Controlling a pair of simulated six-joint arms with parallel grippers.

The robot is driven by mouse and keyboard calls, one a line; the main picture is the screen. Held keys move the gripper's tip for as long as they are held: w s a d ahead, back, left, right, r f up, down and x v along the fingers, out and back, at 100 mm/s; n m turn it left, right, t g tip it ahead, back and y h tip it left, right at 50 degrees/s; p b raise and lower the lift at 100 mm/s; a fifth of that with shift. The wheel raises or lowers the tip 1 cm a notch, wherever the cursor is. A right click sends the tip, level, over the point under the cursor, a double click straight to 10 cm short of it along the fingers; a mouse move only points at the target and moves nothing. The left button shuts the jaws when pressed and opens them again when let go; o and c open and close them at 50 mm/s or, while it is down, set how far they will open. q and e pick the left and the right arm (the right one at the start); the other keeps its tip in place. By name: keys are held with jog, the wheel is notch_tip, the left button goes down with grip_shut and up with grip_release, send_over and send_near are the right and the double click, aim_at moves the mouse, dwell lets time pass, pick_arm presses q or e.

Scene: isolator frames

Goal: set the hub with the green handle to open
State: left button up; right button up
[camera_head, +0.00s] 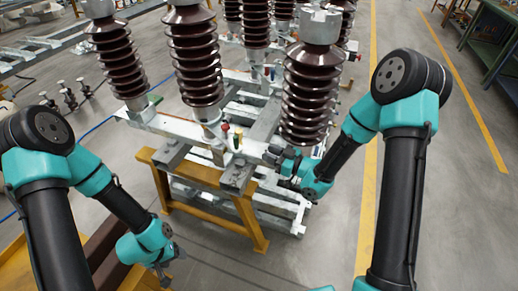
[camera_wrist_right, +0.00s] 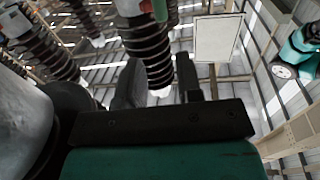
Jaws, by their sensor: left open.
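Small posts with coloured tips stand on the white beam by the middle insulator. My right gripper (camera_head: 283,158) is at the beam's right end, below the right insulator, to the right of these tips. In the right wrist view its two dark fingers (camera_wrist_right: 158,85) stand apart with nothing seen held between them. A green piece (camera_wrist_right: 159,10) shows at the top of that view, beyond the fingers. My left gripper (camera_head: 168,266) is open and empty, low at the left, away from the frame.
Brown ribbed insulators (camera_head: 195,65) rise from the beam, with the right one (camera_head: 308,95) close above my right gripper. A yellow trestle (camera_head: 185,190) stands below. Clear floor (camera_head: 330,235) lies to the right of the frame.

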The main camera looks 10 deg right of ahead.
jog(key=shift+s+d, duration=0.45)
jog(key=shift+d, duration=0.05)
